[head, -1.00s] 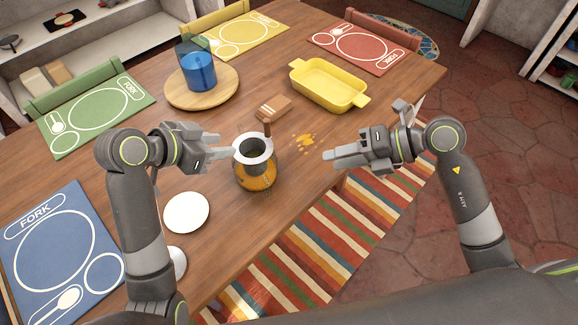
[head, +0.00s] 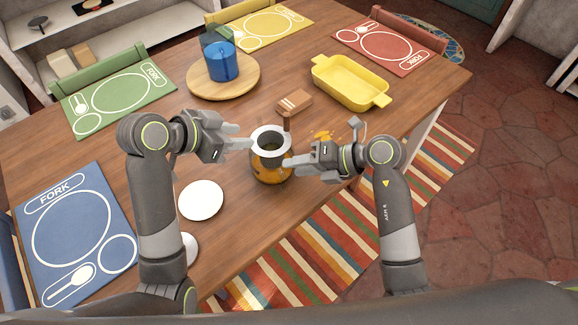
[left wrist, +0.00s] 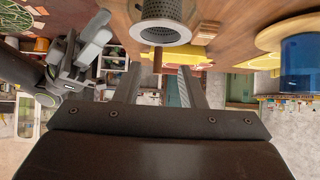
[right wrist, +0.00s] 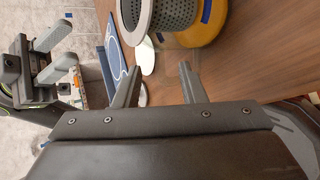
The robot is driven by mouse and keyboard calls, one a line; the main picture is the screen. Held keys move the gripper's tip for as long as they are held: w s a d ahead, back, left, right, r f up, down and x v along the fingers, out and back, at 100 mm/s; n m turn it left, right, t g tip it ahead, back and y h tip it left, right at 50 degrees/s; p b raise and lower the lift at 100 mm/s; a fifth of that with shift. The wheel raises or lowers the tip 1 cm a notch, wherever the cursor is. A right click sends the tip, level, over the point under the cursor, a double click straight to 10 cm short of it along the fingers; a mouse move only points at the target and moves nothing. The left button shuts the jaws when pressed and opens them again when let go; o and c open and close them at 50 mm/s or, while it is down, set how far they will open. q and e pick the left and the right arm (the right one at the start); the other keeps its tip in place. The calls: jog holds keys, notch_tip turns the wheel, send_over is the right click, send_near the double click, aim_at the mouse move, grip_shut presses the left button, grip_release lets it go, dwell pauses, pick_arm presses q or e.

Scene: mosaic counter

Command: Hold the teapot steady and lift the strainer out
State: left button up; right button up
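The teapot (head: 271,173) has an amber lower body and stands upright on the wooden table. The strainer (head: 270,140), a perforated cup with a wide pale rim, sits in its top. It also shows in the left wrist view (left wrist: 163,11) and right wrist view (right wrist: 176,14). A brown handle (head: 287,123) sticks out behind the rim. My left gripper (head: 246,138) is open and empty, just left of the rim. My right gripper (head: 292,164) is open, beside the teapot's right side. Whether its fingertips touch the teapot is unclear.
A brown block (head: 294,101) lies behind the teapot, and an orange patch (head: 322,135) lies right of it. Further back are a yellow dish (head: 350,84) and a blue cup (head: 222,64) on a round board (head: 238,88). A white disc (head: 200,200) lies at front left.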

aim_at(272, 156)
jog(key=shift+x, duration=1.6)
grip_shut()
